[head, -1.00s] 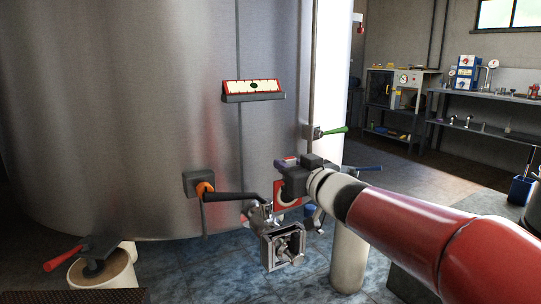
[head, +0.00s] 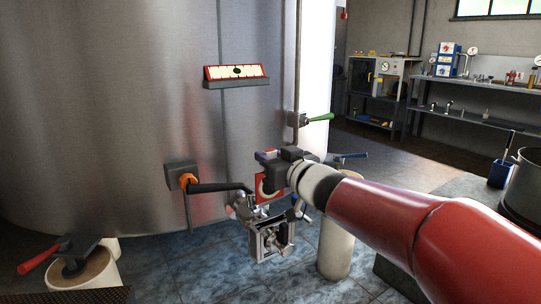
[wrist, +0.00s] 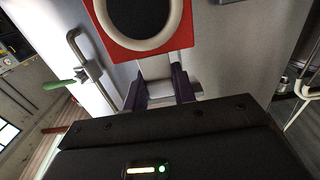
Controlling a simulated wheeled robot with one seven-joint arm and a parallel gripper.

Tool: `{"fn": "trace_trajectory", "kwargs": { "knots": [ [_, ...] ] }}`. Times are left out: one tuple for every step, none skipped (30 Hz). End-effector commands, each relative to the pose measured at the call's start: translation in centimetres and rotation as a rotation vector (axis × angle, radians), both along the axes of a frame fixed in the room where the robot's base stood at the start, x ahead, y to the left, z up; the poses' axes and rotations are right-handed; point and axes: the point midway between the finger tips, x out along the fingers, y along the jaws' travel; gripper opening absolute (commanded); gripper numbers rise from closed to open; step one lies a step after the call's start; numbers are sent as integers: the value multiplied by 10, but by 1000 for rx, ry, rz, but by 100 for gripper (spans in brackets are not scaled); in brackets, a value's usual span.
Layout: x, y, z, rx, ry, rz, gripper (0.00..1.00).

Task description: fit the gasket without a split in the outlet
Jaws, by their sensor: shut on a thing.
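My gripper (wrist: 160,92) is shut, its dark fingers standing apart with a pale grey piece between them. Just beyond the fingertips is a red square plate (head: 268,186) with a cream ring on it, seemingly the gasket; it also shows in the wrist view (wrist: 100,28). The ring's top is cut off in the wrist view, and I see no split in the part shown. I cannot tell how plate and ring join the held piece. In the head view, a metal fitting with a square open frame (head: 268,240) sits below my gripper. Which part is the outlet is unclear.
The steel tank (head: 110,110) fills the left. An orange-collared valve with a black handle (head: 215,187) juts out beside the fitting. A green lever (head: 320,117) is higher right. A cream post (head: 335,250) stands close under my arm.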

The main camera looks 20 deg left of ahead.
Motion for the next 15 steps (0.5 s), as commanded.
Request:
{"fn": "trace_trajectory", "kwargs": {
  "knots": [
    [0,0,-10,-1,1,0,0],
    [0,0,-13,-1,1,0,0],
    [0,0,-17,-1,0,0,0],
    [0,0,-20,-1,0,-1,0],
    [0,0,-23,-1,0,-1,0],
    [0,0,-27,-1,1,-1,0],
    [0,0,-30,-1,1,-1,0],
    [0,-1,-32,0,1,-1,0],
    [0,-1,-35,0,1,-1,0],
    [0,-1,-37,0,1,-1,0],
    [0,0,-38,0,1,-1,0],
    [0,0,-40,0,0,-1,0],
    [0,0,-40,0,0,-1,0],
    [0,0,-41,0,0,0,0],
    [0,0,-41,0,0,0,0]
  ]
}}
